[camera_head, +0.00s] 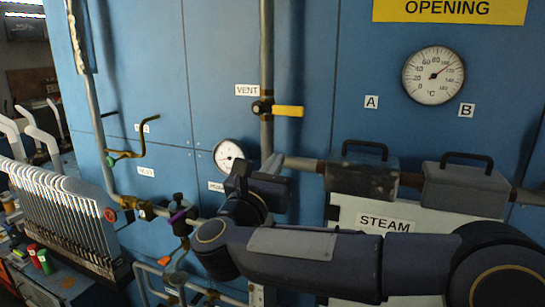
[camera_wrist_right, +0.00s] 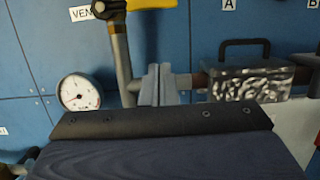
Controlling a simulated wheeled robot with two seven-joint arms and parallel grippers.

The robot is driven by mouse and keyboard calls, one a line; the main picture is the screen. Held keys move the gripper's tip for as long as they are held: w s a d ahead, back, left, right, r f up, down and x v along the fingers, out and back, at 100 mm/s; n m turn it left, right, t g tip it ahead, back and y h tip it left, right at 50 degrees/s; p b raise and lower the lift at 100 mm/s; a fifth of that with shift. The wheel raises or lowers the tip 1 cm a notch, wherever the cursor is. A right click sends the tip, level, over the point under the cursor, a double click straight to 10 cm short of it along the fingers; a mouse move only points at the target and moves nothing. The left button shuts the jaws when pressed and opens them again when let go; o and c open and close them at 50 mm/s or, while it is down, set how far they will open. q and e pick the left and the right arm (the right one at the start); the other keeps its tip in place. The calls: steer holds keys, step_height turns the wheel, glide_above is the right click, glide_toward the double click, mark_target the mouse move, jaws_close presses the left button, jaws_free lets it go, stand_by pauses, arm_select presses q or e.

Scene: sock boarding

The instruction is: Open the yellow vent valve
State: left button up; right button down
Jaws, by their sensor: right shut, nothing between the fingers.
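The yellow vent valve handle (camera_head: 288,111) points right, level and crosswise to its upright grey pipe (camera_head: 266,60). Its dark valve body (camera_head: 262,107) is beside the "VENT" label (camera_head: 247,90). In the right wrist view the yellow handle (camera_wrist_right: 150,4) is cut off by the top edge. My right gripper (camera_head: 272,164) is below the valve, apart from the handle, in front of the lower pipe area. In the right wrist view its fingers (camera_wrist_right: 160,78) are together and empty, right of the upright pipe. My left gripper is not in view.
A dial gauge (camera_head: 229,155) is left of my right gripper. Grey blocks with black handles (camera_head: 362,175) sit on the horizontal pipe at right, above the "STEAM" label (camera_head: 385,222). A thermometer (camera_head: 433,75) is at upper right. The panel around the yellow handle is clear.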

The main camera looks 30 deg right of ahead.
steer(key=w+d+r+p, duration=0.4)
steer(key=d+r, duration=0.1)
steer(key=shift+r+p, duration=0.35)
steer(key=shift+p, duration=0.05)
steer(key=shift+d+r+n+t+y, duration=0.1)
steer(key=shift+r+n+t+y, duration=0.25)
steer(key=shift+n, duration=0.45)
steer(key=r+n, duration=0.1)
steer(key=n, duration=0.1)
steer(key=r+n+y, duration=0.1)
steer(key=r+n, duration=0.1)
steer(key=shift+s+d+n+t, duration=0.15)
steer(key=shift+s+n+t, duration=0.05)
steer(key=shift+n+t, duration=0.15)
step_height(320, 180, up, 5)
steer(key=n+y+p, duration=0.2)
steer(key=n+p, duration=0.2)
steer(key=n, duration=0.3)
glide_above(290, 111)
steer(key=a, duration=0.2)
steer(key=shift+t, duration=0.3)
steer(key=shift+w+a+r, duration=0.5)
steer(key=shift+w+a, duration=0.05)
steer(key=shift+a, duration=0.15)
steer(key=shift+w+a+r, duration=0.5)
steer(key=shift+w+a, duration=0.05)
steer(key=shift+a, duration=0.1)
steer(key=shift+r, duration=0.1)
